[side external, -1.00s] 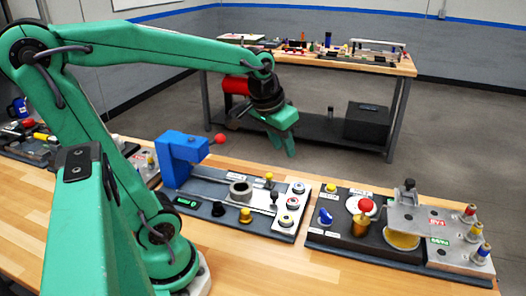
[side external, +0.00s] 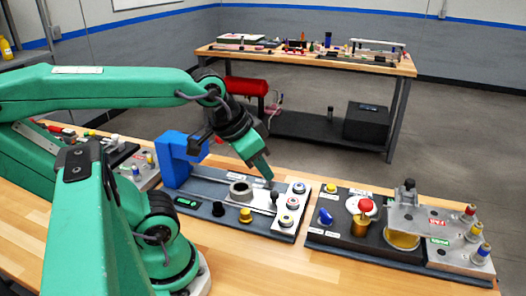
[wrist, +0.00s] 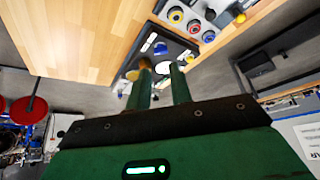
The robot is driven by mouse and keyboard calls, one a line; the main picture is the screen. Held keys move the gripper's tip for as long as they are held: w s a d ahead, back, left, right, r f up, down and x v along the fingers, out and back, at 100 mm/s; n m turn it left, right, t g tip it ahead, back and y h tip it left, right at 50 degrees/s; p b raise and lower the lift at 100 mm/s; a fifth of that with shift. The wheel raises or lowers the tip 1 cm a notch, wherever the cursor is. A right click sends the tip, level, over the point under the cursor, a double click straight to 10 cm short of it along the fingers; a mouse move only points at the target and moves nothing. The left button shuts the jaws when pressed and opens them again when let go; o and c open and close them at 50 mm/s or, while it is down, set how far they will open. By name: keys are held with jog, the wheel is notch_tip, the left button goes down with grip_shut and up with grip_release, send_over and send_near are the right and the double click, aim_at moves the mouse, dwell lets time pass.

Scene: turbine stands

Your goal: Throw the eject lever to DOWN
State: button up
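I cannot read a label that names the eject lever. A small black-knobbed lever (side external: 274,197) stands on the light plate of the middle station (side external: 228,222) in the side view, beside a grey ring (side external: 241,190). My gripper (side external: 266,178) points down over the back of this station, just behind and above that lever. No contact shows. In the wrist view my gripper's two fingers (wrist: 160,88) are apart with nothing held between them. The yellow knob at the back of the station is hidden behind my fingers in the side view.
A blue press frame (side external: 182,158) stands at the station's left end. Round buttons (side external: 292,203) line its right end. A black station with a red knob (side external: 366,205) and a metal plate (side external: 418,220) lies to the right. Bare wooden bench (side external: 300,275) is free in front.

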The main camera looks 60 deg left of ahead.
grip_shut()
jog(key=w+a+f+m+g, duration=0.3)
jog(key=w+a+f+m, duration=0.2)
jog(key=a+m, duration=0.4)
jog(key=w+a+f+m+g+h, duration=0.1)
jog(key=w+a+f+m+g, duration=0.3)
jog(key=a+m, duration=0.6)
jog(key=shift+w+a+f+m+g, duration=0.3)
jog(key=shift+w+f+m, duration=0.45)
jog(key=shift+m, duration=3.35)
